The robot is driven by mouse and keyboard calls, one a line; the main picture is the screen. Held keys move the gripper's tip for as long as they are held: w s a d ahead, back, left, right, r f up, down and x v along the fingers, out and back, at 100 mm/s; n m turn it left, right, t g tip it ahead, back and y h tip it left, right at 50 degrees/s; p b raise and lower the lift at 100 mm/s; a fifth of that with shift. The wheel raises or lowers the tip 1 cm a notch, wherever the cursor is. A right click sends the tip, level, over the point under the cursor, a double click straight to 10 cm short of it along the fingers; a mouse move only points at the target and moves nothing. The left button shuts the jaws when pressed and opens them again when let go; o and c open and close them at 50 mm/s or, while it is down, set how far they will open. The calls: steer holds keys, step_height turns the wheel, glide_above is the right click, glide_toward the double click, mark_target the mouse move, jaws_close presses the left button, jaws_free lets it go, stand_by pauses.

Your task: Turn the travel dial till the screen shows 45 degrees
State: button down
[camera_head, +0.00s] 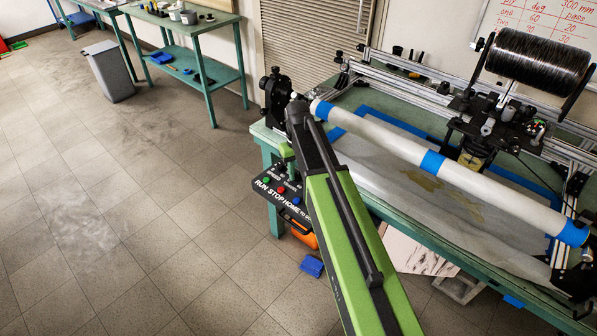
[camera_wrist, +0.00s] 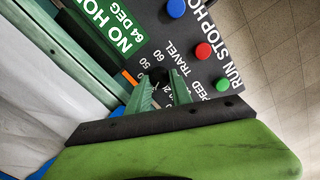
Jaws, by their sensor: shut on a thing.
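The control panel (camera_head: 270,187) juts from the near left corner of the green winding table. In the wrist view it shows rotated. My gripper (camera_wrist: 160,84) is shut on the small dark travel dial (camera_wrist: 157,74), one finger on each side of it. The fingers cover part of the dial and its scale, and I cannot make out its pointer. The marks 50 and 60 show beside it. The green screen (camera_wrist: 113,28) reads 64 DEG, with a cut-off line starting "NO HO". In the head view my arm hides the gripper and dial.
Blue (camera_wrist: 175,8), red (camera_wrist: 203,51) and green (camera_wrist: 222,85) buttons sit close to the dial. A white tube with blue bands (camera_head: 470,182) and a dark fibre spool (camera_head: 537,60) are on the winding rig at right. The floor at left is mostly clear.

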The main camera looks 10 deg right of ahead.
steer(key=shift+m, duration=0.3)
steer(key=m, duration=0.4)
steer(key=shift+w+m, duration=0.1)
steer(key=shift+m, duration=2.4)
steer(key=c, duration=1.1)
jaws_free()
steer(key=shift+c, duration=0.2)
steer(key=shift+r, duration=0.15)
